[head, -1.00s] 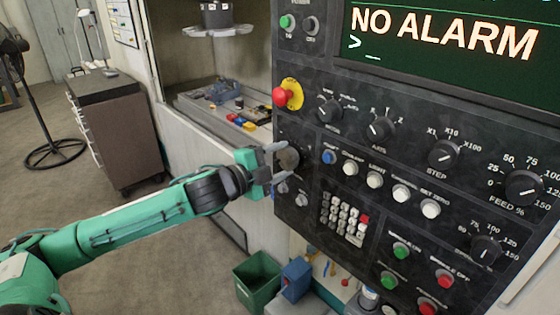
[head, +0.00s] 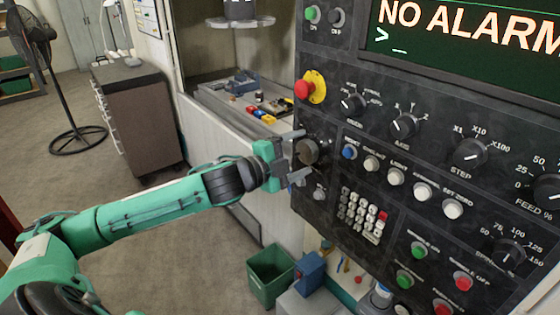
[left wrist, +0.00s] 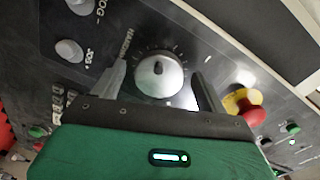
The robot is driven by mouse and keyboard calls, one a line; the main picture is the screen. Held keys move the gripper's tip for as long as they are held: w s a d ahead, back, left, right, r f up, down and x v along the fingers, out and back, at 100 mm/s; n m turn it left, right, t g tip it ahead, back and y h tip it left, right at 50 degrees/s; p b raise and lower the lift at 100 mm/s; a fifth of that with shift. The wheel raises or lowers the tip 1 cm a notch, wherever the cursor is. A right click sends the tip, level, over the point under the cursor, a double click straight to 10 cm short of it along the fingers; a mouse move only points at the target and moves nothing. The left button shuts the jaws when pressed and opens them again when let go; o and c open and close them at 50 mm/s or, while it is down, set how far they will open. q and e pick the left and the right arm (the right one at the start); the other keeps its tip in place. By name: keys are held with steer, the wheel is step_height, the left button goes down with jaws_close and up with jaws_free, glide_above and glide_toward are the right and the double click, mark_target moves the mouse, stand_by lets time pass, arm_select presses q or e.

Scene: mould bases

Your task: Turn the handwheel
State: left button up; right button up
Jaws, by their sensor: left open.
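The handwheel (head: 308,152) is a round knob on the left side of the dark control panel. In the left wrist view the handwheel (left wrist: 160,82) is a silvery disc with a dark spot, ringed by dial marks and lettering. My left gripper (head: 301,154) is open at the wheel, one finger above it and one below in the head view. In the left wrist view the fingers of my left gripper (left wrist: 160,70) stand on either side of the disc. Small gaps show there, and I cannot tell whether either finger touches the rim. My right gripper is not in view.
A red emergency button (head: 303,89) on a yellow plate sits just above the wheel. A keypad (head: 361,217), several knobs and coloured buttons fill the panel. A green bin (head: 270,275) stands below. Open floor lies left, with a cabinet (head: 146,120) and a fan (head: 60,80).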

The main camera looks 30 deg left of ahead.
arm_select(q)
steer(key=b+v, duration=0.4)
steer(key=v, duration=0.9)
steer(key=shift+s, duration=0.2)
stand_by(0.8)
steer(key=shift+a, duration=0.2)
stand_by(1.3)
